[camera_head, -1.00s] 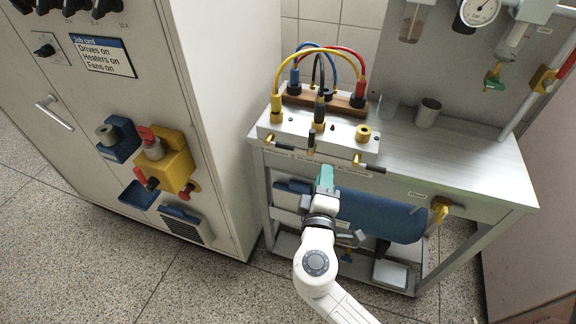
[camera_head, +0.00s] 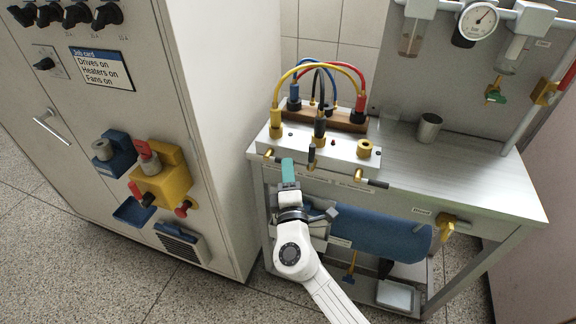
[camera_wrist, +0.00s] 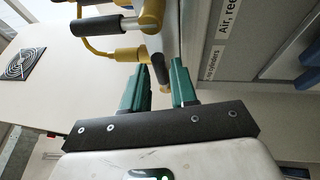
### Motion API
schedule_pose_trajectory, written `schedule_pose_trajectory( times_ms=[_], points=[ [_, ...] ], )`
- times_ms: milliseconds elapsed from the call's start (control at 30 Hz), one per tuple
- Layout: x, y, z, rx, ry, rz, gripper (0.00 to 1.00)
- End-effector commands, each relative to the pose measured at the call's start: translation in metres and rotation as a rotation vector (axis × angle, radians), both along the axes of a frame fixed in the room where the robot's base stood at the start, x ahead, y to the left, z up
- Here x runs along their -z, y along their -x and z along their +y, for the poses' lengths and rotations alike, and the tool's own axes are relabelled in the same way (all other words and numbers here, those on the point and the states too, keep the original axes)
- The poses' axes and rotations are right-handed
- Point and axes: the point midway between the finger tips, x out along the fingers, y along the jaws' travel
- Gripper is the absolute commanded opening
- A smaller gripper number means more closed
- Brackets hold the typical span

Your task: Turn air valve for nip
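Brass air valves with black handles line the front of the white manifold block on the bench: a left one (camera_head: 268,153), a middle one (camera_head: 312,155) and a right one (camera_head: 358,179). The left and right handles lie sideways; the middle one stands up and down. Their labels are too small to read here, so I cannot tell which is nip. My gripper (camera_head: 288,164) is at the left valve. In the wrist view my gripper (camera_wrist: 157,78) has its teal fingers apart, with a black handle (camera_wrist: 160,67) at the gap between the tips. Contact is unclear.
Yellow, blue, red and black hoses (camera_head: 322,66) arch above the manifold. A metal cup (camera_head: 429,127) stands on the bench (camera_head: 470,165). A blue roll (camera_head: 380,232) hangs below the front edge. A cabinet (camera_head: 215,120) with switches stands at the left.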

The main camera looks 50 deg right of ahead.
Motion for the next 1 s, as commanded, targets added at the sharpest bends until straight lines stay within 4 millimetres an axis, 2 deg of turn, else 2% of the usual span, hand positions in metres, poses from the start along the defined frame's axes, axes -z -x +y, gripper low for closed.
schedule_pose_trajectory(
  times_ms=[200,467,767,1000],
  points=[
    [-0.0025,-0.0104,-0.0116,0.001,-0.001,0.0,0.27],
    [-0.0024,-0.0112,-0.0124,0.0,-0.001,0.001,0.27],
    [-0.0025,-0.0112,-0.0122,0.0,-0.001,0.001,0.01],
    [-0.0024,-0.0112,-0.012,0.0,0.0,0.001,0.0]
  ],
)
